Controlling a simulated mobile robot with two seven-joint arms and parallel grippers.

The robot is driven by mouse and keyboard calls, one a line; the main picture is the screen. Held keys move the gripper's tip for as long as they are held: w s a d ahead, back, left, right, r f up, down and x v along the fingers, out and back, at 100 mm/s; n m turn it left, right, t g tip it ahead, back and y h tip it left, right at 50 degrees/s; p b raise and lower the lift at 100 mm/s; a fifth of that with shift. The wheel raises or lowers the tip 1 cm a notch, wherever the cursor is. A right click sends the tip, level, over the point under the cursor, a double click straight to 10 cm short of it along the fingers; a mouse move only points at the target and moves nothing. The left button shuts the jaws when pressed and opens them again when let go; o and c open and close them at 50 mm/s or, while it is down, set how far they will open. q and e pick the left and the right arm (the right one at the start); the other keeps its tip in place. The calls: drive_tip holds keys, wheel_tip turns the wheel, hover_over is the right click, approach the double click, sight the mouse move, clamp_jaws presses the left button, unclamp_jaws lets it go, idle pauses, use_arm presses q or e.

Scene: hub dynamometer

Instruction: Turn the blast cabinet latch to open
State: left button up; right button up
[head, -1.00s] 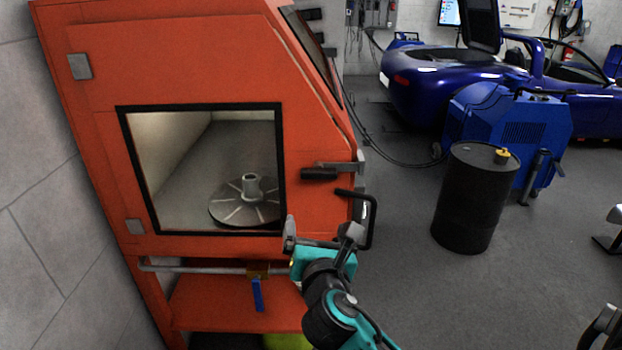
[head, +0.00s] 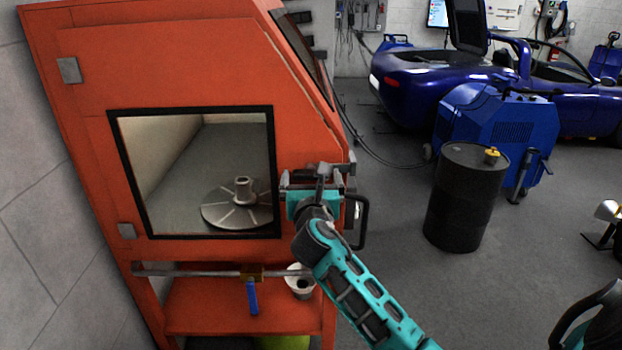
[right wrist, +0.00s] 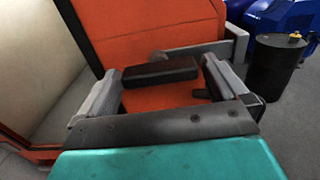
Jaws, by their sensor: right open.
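The orange blast cabinet (head: 190,70) stands at the left in the head view, its windowed door closed. The latch (right wrist: 160,72) shows in the right wrist view as a dark block-shaped handle lying level beside a grey bar on the orange door edge. My right gripper (head: 318,178) is at the latch and mostly hides it in the head view. In the right wrist view the gripper (right wrist: 160,84) is open, with one finger on each side of the dark handle. Whether the fingers touch it I cannot tell.
A black bent door handle (head: 361,222) sticks out just below right of my gripper. A black drum (head: 465,200) stands to the right, before a blue machine (head: 495,125) and a blue car (head: 430,75). Grey floor between cabinet and drum is clear.

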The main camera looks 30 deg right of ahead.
drive_tip(key=shift+w+d, duration=0.2)
drive_tip(key=shift+w, duration=0.15)
drive_tip(key=c, duration=0.8)
drive_tip(key=shift+c, duration=0.2)
